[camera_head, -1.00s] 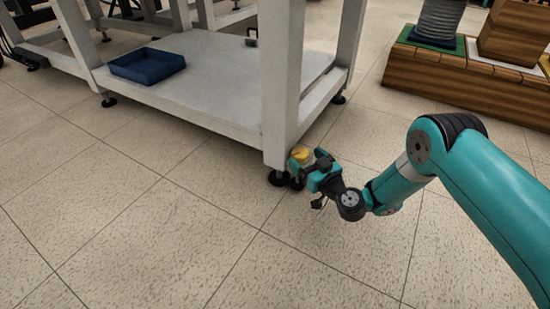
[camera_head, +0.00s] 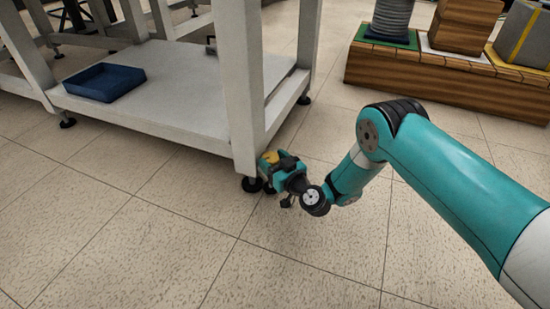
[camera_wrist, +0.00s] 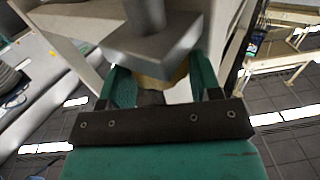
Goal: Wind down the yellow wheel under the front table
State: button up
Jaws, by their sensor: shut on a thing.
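The yellow wheel (camera_head: 271,157) is low at the near right leg of the white table (camera_head: 165,107), in the head view. A black foot (camera_head: 251,184) stands under that leg. My gripper (camera_head: 270,163) is at the wheel, shut on it. In the wrist view the wheel (camera_wrist: 160,85) shows partly, between the two teal fingers of my gripper (camera_wrist: 160,82). A grey plate with a post above it hides much of the wheel there.
A blue tray (camera_head: 105,82) lies on the table's lower shelf. A wooden platform (camera_head: 440,75) with a grey coil (camera_head: 392,20) and boxes stands at the back right. The tiled floor in front is clear.

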jog(key=shift+s+m+t+h+p, duration=0.1)
jog(key=shift+m+t+h+p, duration=0.3)
jog(key=shift+h, duration=0.1)
jog(key=o, duration=0.9)
jog(key=shift+o, duration=0.2)
jog(key=shift+a, duration=0.1)
jog(key=shift+f+y+b, duration=0.1)
jog(key=shift+y+b, duration=0.2)
jog(key=shift+b, duration=0.05)
jog(key=shift+f+n+g+b, duration=0.1)
jog(key=shift+n+g+b, duration=0.2)
jog(key=shift+n+g+y+b, duration=0.3)
jog(key=shift+y+b, duration=0.1)
jog(key=shift+b, duration=0.1)
